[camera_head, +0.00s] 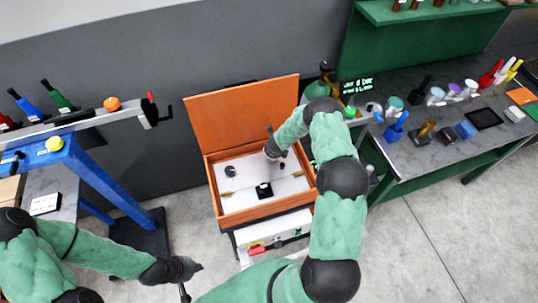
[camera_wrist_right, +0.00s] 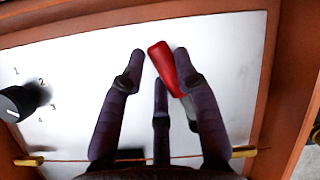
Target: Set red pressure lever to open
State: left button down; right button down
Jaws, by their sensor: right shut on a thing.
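The red lever (camera_wrist_right: 162,62) stands on a white panel (camera_wrist_right: 215,42) in the right wrist view, its red handle tilted and its pale shaft running down to the right. My right gripper (camera_wrist_right: 160,58) is shut on it, with the handle between its dark fingers. In the head view the same panel (camera_head: 240,203) lies inside an open wooden box (camera_head: 240,109), and my right gripper (camera_head: 274,145) reaches its far part; the lever is hidden there. My left gripper (camera_head: 188,280) is open and empty, low beside the box.
A black numbered knob (camera_wrist_right: 14,103) sits left on the panel. The raised lid stands behind the box. A blue frame (camera_head: 100,190) is on the left, and a cluttered workbench (camera_head: 420,150) with bottles and tools on the right. The floor at lower right is clear.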

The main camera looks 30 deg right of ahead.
jog(key=shift+w+d+m, duration=0.1)
jog(key=shift+d+m, duration=0.15)
jog(key=shift+m, duration=0.05)
dwell(0.4)
jog(key=c, duration=0.9)
grip_release()
jog(key=shift+r, duration=0.15)
jog(key=v, duration=1.1)
jog(key=shift+a+r, duration=0.2)
jog(key=shift+r, duration=0.1)
